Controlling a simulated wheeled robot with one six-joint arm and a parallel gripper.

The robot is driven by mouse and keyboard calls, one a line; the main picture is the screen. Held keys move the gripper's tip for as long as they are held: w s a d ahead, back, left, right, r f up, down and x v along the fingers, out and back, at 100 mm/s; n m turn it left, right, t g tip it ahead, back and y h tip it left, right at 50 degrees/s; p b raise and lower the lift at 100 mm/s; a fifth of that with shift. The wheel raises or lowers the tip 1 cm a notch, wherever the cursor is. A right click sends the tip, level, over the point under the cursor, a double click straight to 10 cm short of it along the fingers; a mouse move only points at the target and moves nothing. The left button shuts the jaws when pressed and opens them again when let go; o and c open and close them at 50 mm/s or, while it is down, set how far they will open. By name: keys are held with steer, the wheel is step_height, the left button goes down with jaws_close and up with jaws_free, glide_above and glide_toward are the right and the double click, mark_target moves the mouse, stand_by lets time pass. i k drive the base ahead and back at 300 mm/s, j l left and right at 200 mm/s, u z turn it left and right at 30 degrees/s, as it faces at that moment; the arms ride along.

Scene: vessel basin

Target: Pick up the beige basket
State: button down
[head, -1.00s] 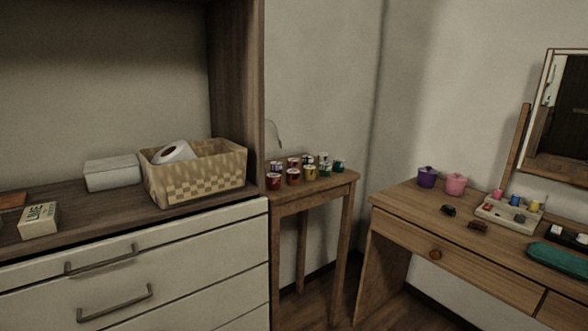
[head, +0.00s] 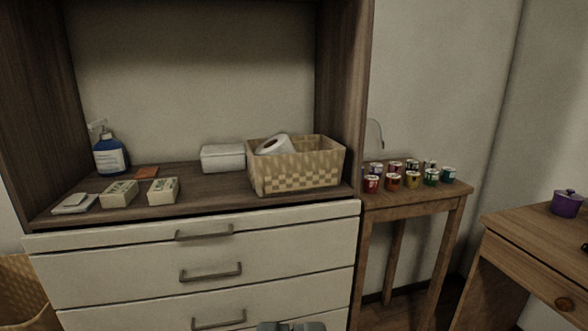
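The beige basket (head: 300,174) is woven with a checkered band and stands on the right part of the wooden shelf top (head: 215,203) above the white drawers. A white roll (head: 274,145) sits in it at its left side. The rest of its inside is mostly hidden by the front wall. My gripper (head: 291,327) shows only as a small grey piece at the bottom edge, well below and apart from the basket. Its fingers cannot be made out clearly.
A white box (head: 222,158) stands just left of the basket. Small boxes (head: 163,191) and a blue pump bottle (head: 110,155) are further left. The cabinet's side panel (head: 344,95) rises close on the right. Beyond it, a small table (head: 417,195) holds several cans.

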mark_target(317, 164)
steer(key=i+j+u, duration=0.1)
steer(key=i+j, duration=0.25)
steer(key=i+j+u, duration=0.1)
steer(key=i+j, duration=0.25)
steer(key=i, duration=0.2)
steer(key=i+j+u, duration=0.1)
steer(key=i+j, duration=0.15)
steer(key=i, duration=0.2)
